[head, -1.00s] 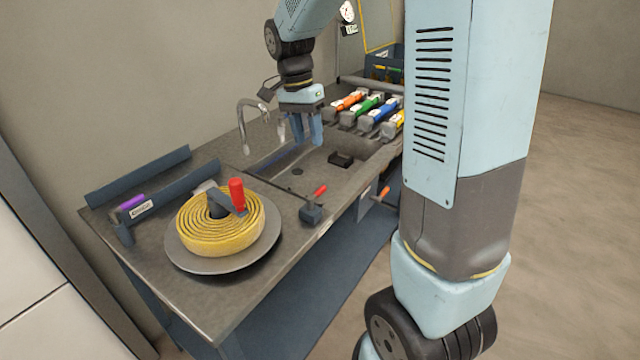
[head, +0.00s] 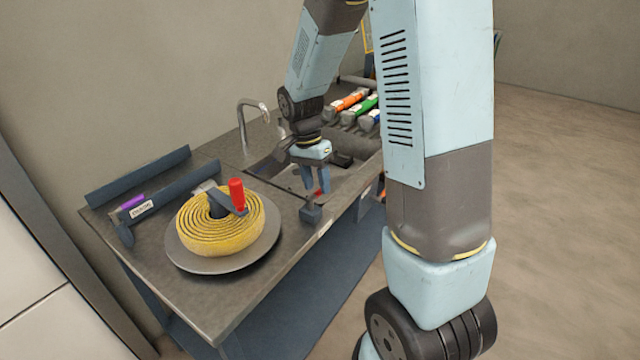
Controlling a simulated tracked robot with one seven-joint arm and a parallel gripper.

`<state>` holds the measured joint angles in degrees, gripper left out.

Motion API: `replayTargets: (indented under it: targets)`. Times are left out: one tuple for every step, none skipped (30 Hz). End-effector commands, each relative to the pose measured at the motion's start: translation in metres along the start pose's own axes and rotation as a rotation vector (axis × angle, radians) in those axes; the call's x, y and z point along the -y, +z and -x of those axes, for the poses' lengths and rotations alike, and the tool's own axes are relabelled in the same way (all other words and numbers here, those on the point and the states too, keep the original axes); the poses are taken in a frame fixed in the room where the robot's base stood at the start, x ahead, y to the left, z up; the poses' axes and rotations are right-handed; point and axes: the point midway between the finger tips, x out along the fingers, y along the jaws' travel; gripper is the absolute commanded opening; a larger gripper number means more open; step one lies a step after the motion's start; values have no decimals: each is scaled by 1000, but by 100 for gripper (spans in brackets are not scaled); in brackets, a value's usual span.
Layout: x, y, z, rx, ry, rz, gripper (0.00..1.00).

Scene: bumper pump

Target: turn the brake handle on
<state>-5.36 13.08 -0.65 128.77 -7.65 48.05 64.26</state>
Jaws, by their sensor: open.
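A small lever with a red handle (head: 318,192) sits on a dark block (head: 311,213) at the front edge of the bench, right of the hose reel. I take it as the brake handle; I can read no label on it. My gripper (head: 316,184) points down at this lever, with its fingers open. The fingers hide much of the red handle, which shows between and below them. I cannot tell whether they touch it.
The yellow hose reel (head: 218,232) with a red crank knob (head: 237,194) stands just left. A purple-handled lever (head: 133,202) is on the far left. A tap (head: 252,118) stands behind the sink. Coloured levers (head: 350,100) line the back right.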

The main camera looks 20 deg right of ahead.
Motion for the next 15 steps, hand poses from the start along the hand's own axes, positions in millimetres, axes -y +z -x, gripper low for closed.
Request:
replayTargets:
  targets:
    - [0, 0, -4, 1, 2, 0, 43]
    - [0, 0, -6, 1, 1, 0, 43]
    - [0, 0, -7, 1, 1, 0, 43]
    - [0, 0, -8, 0, 0, 0, 43]
    - [0, 0, -9, 0, 0, 0, 43]
    - [0, 0, -10, 0, 0, -1, 43]
    - [0, 0, -10, 0, 0, -1, 43]
    - [0, 0, -10, 0, -1, -1, 43]
    - [0, 0, -10, 0, -1, -1, 43]
    - [0, 0, -10, 0, -1, -1, 43]
    - [0, 0, -10, 0, -1, -1, 43]
    - [0, 0, -10, 0, -1, -1, 43]
    - [0, 0, -10, 0, 0, -1, 43]
    - [0, 0, -10, 0, 0, -1, 41]
    - [0, 0, -10, 0, 0, -1, 37]
